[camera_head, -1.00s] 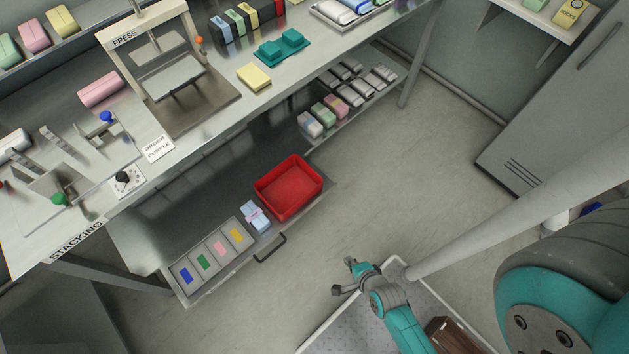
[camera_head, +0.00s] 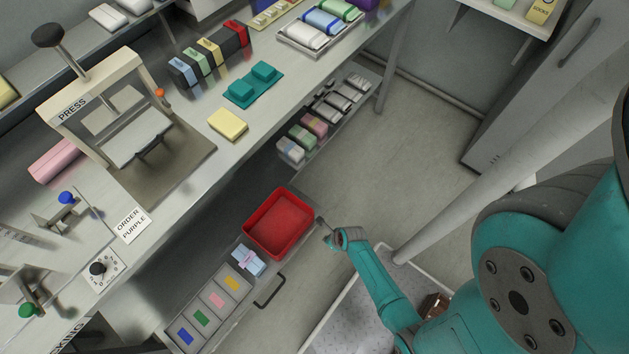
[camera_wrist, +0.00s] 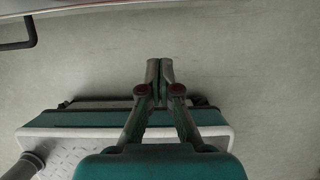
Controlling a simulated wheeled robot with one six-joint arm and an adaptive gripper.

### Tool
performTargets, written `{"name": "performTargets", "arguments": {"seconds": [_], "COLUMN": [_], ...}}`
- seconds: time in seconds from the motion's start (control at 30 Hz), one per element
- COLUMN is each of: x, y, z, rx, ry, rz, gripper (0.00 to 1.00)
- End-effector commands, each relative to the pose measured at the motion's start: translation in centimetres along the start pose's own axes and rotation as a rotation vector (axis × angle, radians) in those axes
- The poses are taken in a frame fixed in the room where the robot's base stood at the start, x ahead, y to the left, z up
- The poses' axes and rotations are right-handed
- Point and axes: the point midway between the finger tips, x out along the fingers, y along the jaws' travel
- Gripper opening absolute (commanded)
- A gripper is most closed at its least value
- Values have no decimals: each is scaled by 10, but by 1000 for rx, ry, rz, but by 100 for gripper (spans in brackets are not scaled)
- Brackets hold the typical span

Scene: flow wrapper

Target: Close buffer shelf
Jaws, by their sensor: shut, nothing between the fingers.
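The buffer shelf (camera_head: 285,262) is a grey pull-out shelf below the workbench, and it stands drawn out. A dark bar handle (camera_head: 270,291) is on its front edge. The handle also shows at the top left of the wrist view (camera_wrist: 30,32), beside the shelf's front edge. My gripper (camera_head: 324,231) is near the shelf's front right corner, to the right of the handle. In the wrist view its fingers (camera_wrist: 160,64) are together and empty above the floor, apart from the handle. Whether the gripper touches the shelf corner is hard to tell.
On the shelf are a red bin (camera_head: 279,224), a light-blue wrapped bundle (camera_head: 248,260) and a tray with coloured cards (camera_head: 216,299). The workbench (camera_head: 190,223) overhangs the shelf's back. A lower rack (camera_head: 330,119) with packs is beyond it. Open floor (camera_head: 400,165) lies right.

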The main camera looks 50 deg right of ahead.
Motion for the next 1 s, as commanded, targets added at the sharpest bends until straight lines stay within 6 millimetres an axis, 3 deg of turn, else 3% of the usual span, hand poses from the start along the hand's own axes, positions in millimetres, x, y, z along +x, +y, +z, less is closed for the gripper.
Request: {"name": "performTargets", "arguments": {"seconds": [0.5,0.73,1.0], "x": [63,73,76], "y": [0,0,0], "z": [1,30,37], "rx": [-3,-5,-2], "ry": [0,-1,0], "rz": [-1,-1,-1], "gripper": [0,0,0]}}
